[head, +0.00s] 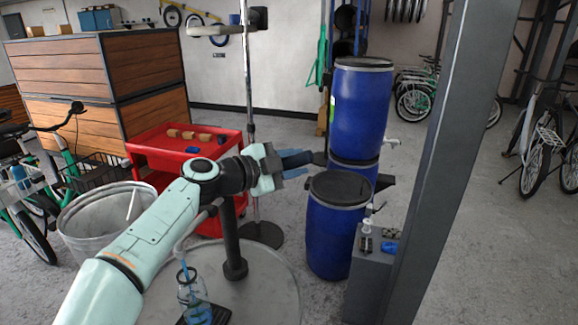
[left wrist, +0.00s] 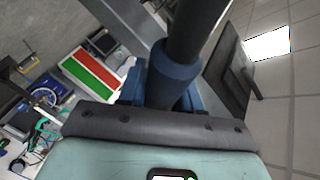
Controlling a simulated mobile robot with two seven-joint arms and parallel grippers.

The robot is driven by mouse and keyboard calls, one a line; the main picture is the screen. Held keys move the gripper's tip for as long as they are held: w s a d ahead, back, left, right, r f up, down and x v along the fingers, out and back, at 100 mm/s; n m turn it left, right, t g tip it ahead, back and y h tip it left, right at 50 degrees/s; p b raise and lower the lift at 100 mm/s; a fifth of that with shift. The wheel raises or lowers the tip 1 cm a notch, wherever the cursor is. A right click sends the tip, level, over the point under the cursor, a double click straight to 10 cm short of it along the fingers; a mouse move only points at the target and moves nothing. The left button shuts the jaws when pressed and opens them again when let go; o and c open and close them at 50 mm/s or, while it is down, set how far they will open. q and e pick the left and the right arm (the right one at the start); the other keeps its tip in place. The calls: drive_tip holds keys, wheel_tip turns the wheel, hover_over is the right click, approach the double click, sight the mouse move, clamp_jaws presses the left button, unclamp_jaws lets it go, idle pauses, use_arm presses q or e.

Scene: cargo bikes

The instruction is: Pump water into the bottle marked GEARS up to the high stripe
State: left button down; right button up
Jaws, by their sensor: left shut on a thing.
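A clear bottle (head: 194,300) with blue liquid in its lower part stands on a dark pad on the round grey table, below the pump spout (head: 200,215). I cannot read a label or make out a stripe on it. The pump is a dark post (head: 233,245) on the table, partly hidden behind my left arm. My left gripper (head: 285,168) is shut on the dark pump handle (head: 300,158), right of the post. In the left wrist view, the handle's dark blue sleeve (left wrist: 176,80) lies between the fingers. My right gripper is out of view.
Blue barrels (head: 340,235) stand just right of the table, some stacked. A grey pillar (head: 430,150) rises at right, with a grey stand (head: 368,275) beside it. A red cart (head: 180,150) and a metal bin (head: 95,225) stand at left.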

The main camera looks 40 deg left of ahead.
use_arm(q)
wheel_tip(320, 180, down, 13)
drive_tip(key=d+m+g+y+b, duration=0.2)
drive_tip(key=m+g+b, duration=0.1)
drive_tip(key=b, duration=0.5)
drive_tip(key=shift+w+r+m+y, duration=0.2)
drive_tip(key=shift+w+m+y, duration=0.2)
drive_tip(key=shift+m, duration=0.2)
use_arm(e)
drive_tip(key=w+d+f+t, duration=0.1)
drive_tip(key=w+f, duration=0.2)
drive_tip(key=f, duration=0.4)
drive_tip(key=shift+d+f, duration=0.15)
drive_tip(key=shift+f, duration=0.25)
use_arm(q)
drive_tip(key=shift+d+f, duration=0.1)
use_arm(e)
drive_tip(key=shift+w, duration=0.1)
use_arm(q)
drive_tip(key=c, duration=0.8)
unclamp_jaws()
drive_tip(key=shift+s, duration=0.1)
drive_tip(key=shift+c, duration=0.2)
drive_tip(key=shift+r, duration=0.2)
drive_tip(key=v, duration=1.3)
drive_tip(key=shift+s, duration=0.2)
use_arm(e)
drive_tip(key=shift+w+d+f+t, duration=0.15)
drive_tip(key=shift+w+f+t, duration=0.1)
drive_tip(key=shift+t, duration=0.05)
